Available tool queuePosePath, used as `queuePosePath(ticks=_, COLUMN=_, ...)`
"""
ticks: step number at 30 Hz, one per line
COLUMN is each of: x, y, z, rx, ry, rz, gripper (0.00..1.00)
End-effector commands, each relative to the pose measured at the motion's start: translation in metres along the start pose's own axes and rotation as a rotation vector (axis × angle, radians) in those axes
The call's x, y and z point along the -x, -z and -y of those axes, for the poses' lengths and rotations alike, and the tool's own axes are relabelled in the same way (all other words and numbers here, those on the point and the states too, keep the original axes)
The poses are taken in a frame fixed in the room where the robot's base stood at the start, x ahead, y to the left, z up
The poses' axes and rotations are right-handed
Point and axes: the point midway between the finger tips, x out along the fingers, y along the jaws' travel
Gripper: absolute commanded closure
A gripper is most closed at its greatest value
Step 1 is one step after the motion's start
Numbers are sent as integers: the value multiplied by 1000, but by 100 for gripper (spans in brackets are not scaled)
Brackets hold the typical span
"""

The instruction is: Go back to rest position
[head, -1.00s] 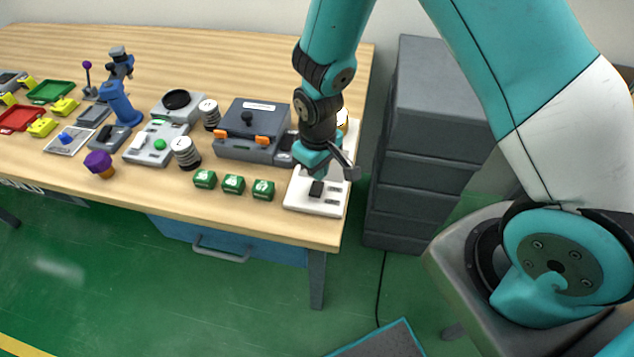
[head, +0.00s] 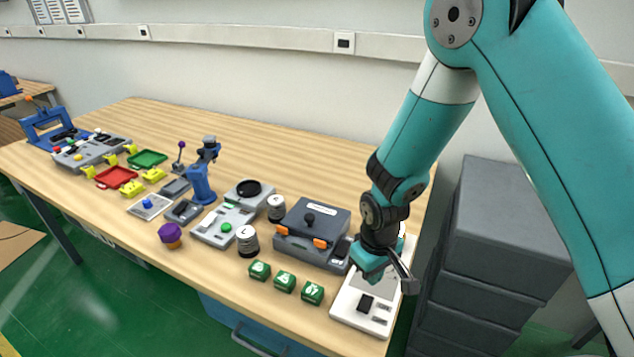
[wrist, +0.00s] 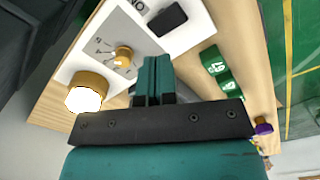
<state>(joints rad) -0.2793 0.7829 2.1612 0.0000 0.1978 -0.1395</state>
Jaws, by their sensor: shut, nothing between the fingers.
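My gripper (head: 405,282) is above the white panel (head: 346,311) at the right front end of the wooden table, touching nothing that I can make out. In the wrist view its teal fingers (wrist: 153,82) are together with nothing between them. That view also shows the panel's brass knob (wrist: 123,57) on a grey dial plate and its black switch (wrist: 168,19). A brass cylinder with a white top (wrist: 86,93) stands at the left. My arm and gripper hide part of the panel in the head view.
Green blocks (head: 285,281) sit left of the panel. Behind them is a grey box with orange latches (head: 312,230). A purple-topped piece (head: 171,234) stands near the front edge. A dark drawer cabinet (head: 490,240) stands right of the table. The rear tabletop is clear.

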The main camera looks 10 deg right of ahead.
Motion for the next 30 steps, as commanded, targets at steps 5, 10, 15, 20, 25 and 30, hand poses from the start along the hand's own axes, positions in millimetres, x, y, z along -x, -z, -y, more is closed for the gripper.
queuePosePath(ticks=5, x=26, y=1, z=8, rx=-2, ry=29, rz=-23, gripper=100)
queuePosePath(ticks=10, x=99, y=-12, z=35, rx=8, ry=120, rz=-76, gripper=100)
queuePosePath(ticks=15, x=172, y=-51, z=68, rx=54, ry=217, rz=-123, gripper=100)
queuePosePath(ticks=20, x=219, y=-99, z=94, rx=118, ry=279, rz=-158, gripper=100)
queuePosePath(ticks=25, x=242, y=-137, z=111, rx=175, ry=309, rz=-177, gripper=100)
queuePosePath(ticks=30, x=248, y=-151, z=115, rx=196, ry=317, rz=-180, gripper=100)
